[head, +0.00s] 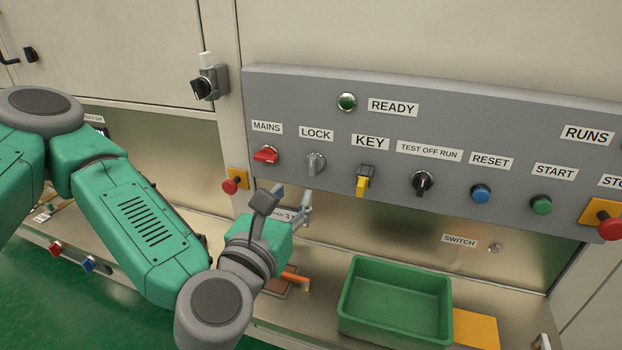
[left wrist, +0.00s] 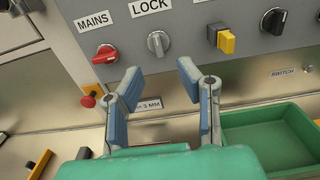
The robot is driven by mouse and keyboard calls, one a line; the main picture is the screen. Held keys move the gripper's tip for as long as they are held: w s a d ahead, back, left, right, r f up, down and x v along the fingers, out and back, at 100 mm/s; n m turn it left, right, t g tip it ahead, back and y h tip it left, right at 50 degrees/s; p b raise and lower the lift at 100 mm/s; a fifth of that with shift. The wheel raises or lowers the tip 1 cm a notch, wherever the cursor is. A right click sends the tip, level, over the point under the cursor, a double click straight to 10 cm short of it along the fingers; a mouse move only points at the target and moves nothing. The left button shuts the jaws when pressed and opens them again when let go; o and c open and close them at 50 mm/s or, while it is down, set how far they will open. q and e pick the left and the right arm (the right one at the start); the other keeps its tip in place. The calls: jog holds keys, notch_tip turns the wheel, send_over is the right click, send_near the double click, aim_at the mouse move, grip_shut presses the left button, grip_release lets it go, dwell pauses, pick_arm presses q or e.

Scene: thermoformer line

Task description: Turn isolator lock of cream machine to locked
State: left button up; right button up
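The isolator lock is a grey rotary knob (head: 315,163) under the LOCK label on the grey control panel of the cream machine. It also shows in the left wrist view (left wrist: 158,43), where its grip bar stands tilted slightly from upright. My left gripper (head: 288,197) is just below the knob in the head view, not touching it. In the left wrist view the left gripper (left wrist: 160,80) has its two fingers spread with nothing between them, and the knob lies beyond the fingertips. My right gripper is not in view.
The red MAINS knob (head: 266,155) is left of the lock, and the yellow KEY switch (head: 363,181) is right of it. A red button on a yellow plate (head: 231,186) is at lower left. A green bin (head: 394,303) stands on the ledge below the panel.

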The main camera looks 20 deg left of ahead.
aim_at(314, 163)
pick_arm(q)
jog(key=w, duration=0.3)
jog(key=w+a, duration=0.1)
jog(key=w, duration=0.2)
jog(key=w+b, duration=0.1)
jog(key=w, duration=0.3)
jog(key=shift+a, duration=0.3)
jog(key=shift+w, duration=0.25)
jog(key=shift+w+d+r, duration=0.15)
jog(key=shift+w+d, duration=0.2)
jog(key=shift+d, duration=0.4)
jog(key=shift+w+d, duration=0.25)
jog(key=shift+d, duration=0.25)
jog(key=shift+c, duration=0.8)
jog(key=shift+s+a, duration=0.1)
jog(key=shift+a, duration=0.15)
grip_shut()
jog(key=shift+a+f, duration=0.2)
jog(key=shift+a, duration=0.25)
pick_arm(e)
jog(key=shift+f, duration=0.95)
